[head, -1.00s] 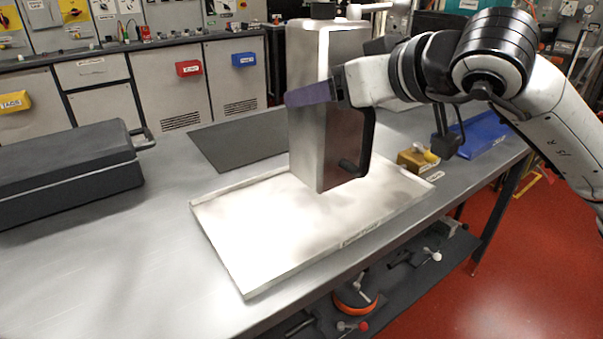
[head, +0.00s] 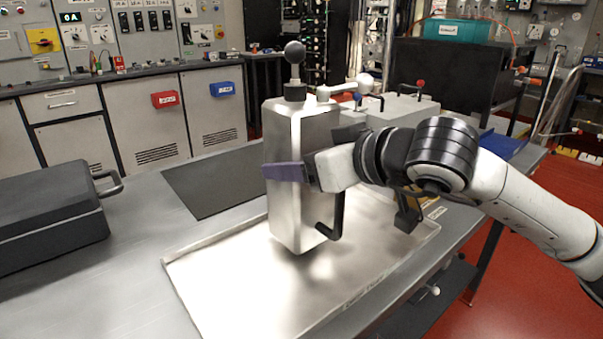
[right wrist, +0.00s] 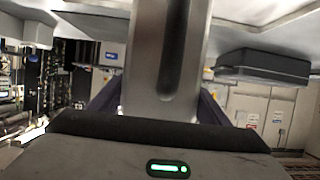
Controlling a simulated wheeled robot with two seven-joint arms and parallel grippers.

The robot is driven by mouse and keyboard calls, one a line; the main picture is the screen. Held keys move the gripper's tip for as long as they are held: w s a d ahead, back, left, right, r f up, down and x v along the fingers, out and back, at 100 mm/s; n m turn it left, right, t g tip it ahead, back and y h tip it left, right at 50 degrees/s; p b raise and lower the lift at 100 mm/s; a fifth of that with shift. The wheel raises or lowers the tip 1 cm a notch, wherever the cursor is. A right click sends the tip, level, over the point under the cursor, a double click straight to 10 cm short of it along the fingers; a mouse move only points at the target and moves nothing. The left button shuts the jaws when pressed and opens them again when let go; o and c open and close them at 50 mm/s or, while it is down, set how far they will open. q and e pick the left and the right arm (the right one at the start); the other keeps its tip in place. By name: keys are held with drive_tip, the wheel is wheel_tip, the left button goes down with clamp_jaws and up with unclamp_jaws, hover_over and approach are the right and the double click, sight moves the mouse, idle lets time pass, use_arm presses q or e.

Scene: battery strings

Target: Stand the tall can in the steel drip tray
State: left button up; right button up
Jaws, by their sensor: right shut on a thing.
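The tall can (head: 290,215) is a steel box shape with a black ball-topped knob, a spout on top and a black handle at its lower right. It is upright over the steel drip tray (head: 205,292); I cannot tell whether its base touches the tray floor. My right gripper (head: 287,172) comes in from the right and is shut on the can's upper body, with purple fingers on its sides. In the right wrist view the can (right wrist: 140,60) stands between the fingers. My left gripper is not in view.
A dark case (head: 50,220) lies on the bench at left. A dark mat (head: 215,180) lies behind the tray. Cabinets with red (head: 165,99) and blue (head: 222,89) boxes line the back.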

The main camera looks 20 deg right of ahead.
drive_tip(key=shift+f, duration=0.6)
drive_tip(key=o, duration=1.5)
drive_tip(key=shift+f, duration=0.15)
drive_tip(key=shift+o, duration=0.2)
drive_tip(key=b+v, duration=0.1)
drive_tip(key=v, duration=1.1)
